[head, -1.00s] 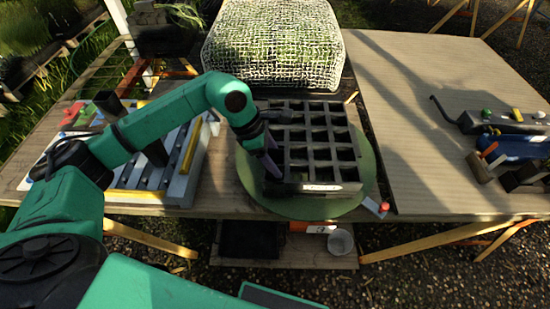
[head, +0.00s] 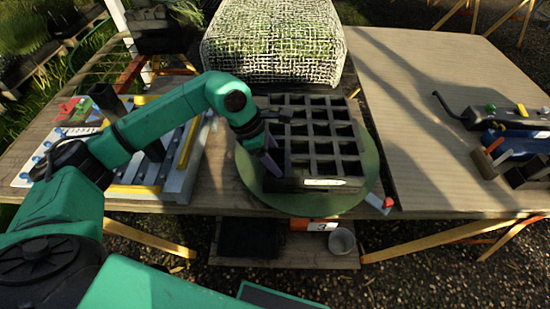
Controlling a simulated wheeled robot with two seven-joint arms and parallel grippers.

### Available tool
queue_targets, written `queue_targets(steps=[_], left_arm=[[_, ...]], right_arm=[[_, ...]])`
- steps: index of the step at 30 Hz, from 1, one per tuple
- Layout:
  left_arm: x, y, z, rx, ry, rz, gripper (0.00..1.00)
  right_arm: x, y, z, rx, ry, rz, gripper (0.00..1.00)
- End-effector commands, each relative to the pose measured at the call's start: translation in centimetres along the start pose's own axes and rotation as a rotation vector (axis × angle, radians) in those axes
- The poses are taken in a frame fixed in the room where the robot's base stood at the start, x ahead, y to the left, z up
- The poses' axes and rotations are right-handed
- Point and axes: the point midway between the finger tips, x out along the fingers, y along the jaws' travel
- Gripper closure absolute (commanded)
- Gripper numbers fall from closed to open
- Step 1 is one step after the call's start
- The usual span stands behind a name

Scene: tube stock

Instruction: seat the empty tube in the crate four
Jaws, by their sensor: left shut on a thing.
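The dark grey crate (head: 312,149) with a grid of square openings stands on a round green turntable (head: 253,185) in the middle. My left gripper (head: 271,163), with purple fingers, points down at the crate's front-left corner. It is shut on a dark piece, apparently the empty tube (head: 283,185), which is mostly hard to tell from the dark crate. I cannot tell whether the tube is inside a cell or in front of it. A pale label (head: 323,183) is on the crate's front. My right gripper is not in view.
A grey rack with yellow bars (head: 135,189) and standing dark tubes (head: 106,98) is at left. A mesh-covered bale (head: 272,45) stands behind the crate. The right tabletop (head: 410,120) is largely clear, with tools (head: 505,120) at its far right. A cup (head: 341,241) sits on a low shelf.

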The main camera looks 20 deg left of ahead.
Motion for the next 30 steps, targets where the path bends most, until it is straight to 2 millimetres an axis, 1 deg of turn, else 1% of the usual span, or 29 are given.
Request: queue_targets(steps=[1,9,17,18,20,21,30], left_arm=[[0.88,-0.39,-0.63,-0.002,0.016,-0.014,0.91],[1.33,-0.42,-0.90,-0.002,0.020,-0.014,0.91],[1.33,-0.41,-0.94,-0.003,0.021,-0.015,0.91],[1.33,-0.41,-0.95,-0.003,0.021,-0.015,0.36],[1.34,-0.40,-0.95,-0.003,0.021,-0.015,0.13],[1.34,-0.40,-0.95,-0.003,0.021,-0.015,0.05],[1.34,-0.41,-0.95,-0.003,0.021,-0.015,0.05]], right_arm=[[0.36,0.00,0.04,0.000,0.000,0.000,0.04],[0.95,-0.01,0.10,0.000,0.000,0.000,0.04],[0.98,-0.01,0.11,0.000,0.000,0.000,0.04],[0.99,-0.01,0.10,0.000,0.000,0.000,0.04],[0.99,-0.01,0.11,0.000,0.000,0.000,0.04],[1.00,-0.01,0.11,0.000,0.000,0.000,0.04],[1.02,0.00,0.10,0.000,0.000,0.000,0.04]])
